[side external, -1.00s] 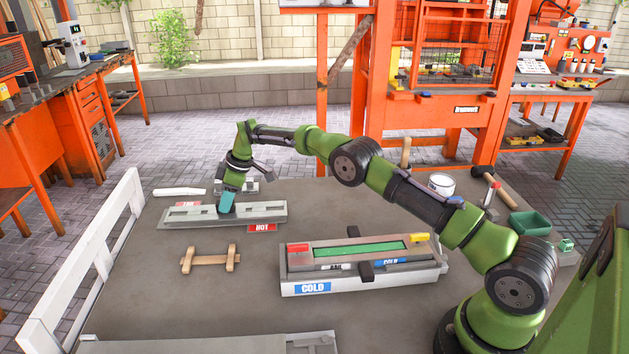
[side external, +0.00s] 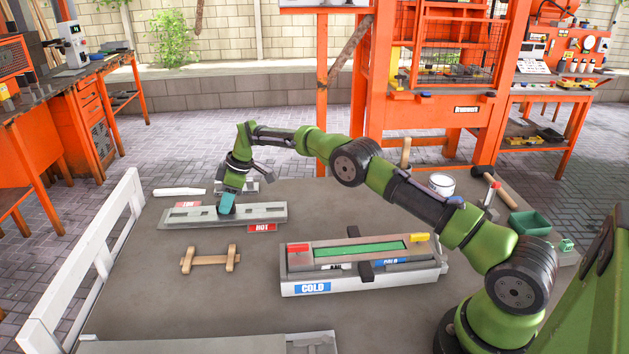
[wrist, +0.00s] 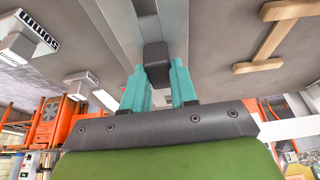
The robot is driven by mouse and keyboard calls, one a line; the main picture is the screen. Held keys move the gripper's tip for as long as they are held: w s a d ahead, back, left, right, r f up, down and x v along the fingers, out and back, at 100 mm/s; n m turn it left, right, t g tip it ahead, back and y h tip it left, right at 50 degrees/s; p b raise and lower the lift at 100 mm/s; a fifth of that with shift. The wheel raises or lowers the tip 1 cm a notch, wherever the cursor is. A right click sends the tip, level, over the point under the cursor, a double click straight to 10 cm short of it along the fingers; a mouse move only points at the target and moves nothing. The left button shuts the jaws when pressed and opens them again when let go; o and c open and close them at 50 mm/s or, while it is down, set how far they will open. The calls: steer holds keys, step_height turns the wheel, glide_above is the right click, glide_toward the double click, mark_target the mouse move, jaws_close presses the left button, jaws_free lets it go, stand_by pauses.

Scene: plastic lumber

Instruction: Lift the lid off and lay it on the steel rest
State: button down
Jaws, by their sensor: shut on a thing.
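The long grey steel lid (side external: 262,208) is at the left of the table, at the red HOT label (side external: 262,228). In the wrist view the grey lid (wrist: 115,22) carries a dark block-like handle (wrist: 157,62). My gripper (side external: 227,208) reaches down to the lid from above. In the wrist view its teal fingers (wrist: 158,88) are shut on the handle, one on each side. Whether the lid touches what is beneath it is hard to tell. A grey steel plate (side external: 200,345), possibly the steel rest, is cut off at the front edge of the view.
A white tray (side external: 345,286) labelled COLD holds a mould with a green strip (side external: 360,250) at centre. A wooden stand (side external: 210,260) is in front of the lid. A white railing (side external: 85,265) borders the left. Bare table lies between the stand and the front plate.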

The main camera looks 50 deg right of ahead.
steer(key=shift+f, duration=0.4)
stand_by(1.0)
steer(key=shift+c, duration=2.1)
jaws_free()
steer(key=shift+f, duration=0.1)
steer(key=shift+r, duration=3.55)
